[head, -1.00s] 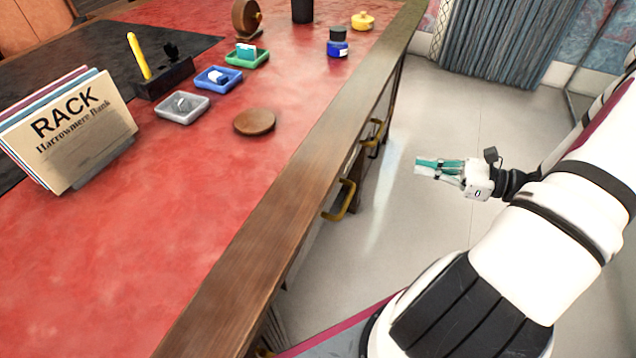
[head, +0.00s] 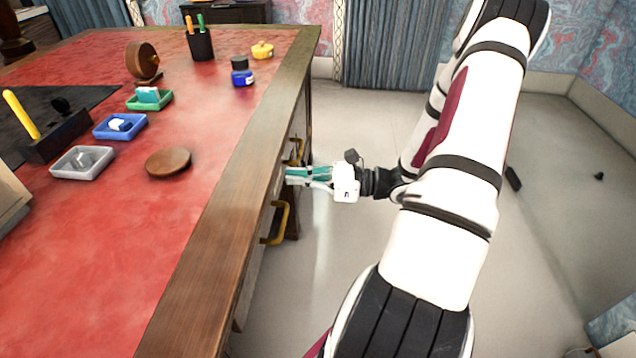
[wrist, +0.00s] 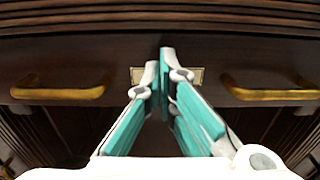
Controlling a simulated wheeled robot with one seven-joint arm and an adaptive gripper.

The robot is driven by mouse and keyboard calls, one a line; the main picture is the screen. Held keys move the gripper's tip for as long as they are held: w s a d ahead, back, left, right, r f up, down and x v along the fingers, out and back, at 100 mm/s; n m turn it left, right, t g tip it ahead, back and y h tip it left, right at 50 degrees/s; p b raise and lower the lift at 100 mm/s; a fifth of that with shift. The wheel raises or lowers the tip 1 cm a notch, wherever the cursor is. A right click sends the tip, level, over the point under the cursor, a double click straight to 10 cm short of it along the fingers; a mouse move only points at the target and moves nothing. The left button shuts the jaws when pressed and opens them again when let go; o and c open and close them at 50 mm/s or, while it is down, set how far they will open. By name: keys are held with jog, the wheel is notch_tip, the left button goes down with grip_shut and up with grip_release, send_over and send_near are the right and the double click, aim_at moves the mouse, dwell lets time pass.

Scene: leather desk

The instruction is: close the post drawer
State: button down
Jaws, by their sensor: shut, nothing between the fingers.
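The desk's drawer front (wrist: 215,52) is dark wood with a left brass handle (wrist: 60,90), a right brass handle (wrist: 268,90) and a small pale label plate (wrist: 198,75) between them. The label's writing is hidden or too small to read. In the head view a near brass handle (head: 276,222) and a far brass handle (head: 296,152) show below the desk edge. My gripper (head: 288,174) is shut and empty, between these handles. In the wrist view its fingertips (wrist: 163,62) cover part of the label plate. I cannot tell whether they touch it, or how far the drawer stands out.
The red leather desk top (head: 110,240) holds several small trays, a wooden disc (head: 168,162), a blue ink bottle (head: 242,72) and a pen cup (head: 200,42). Its wooden edge (head: 215,235) overhangs the drawer side.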

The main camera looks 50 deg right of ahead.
jog(key=shift+x, duration=0.95)
jog(key=shift+x, duration=2.35)
jog(key=shift+r, duration=0.1)
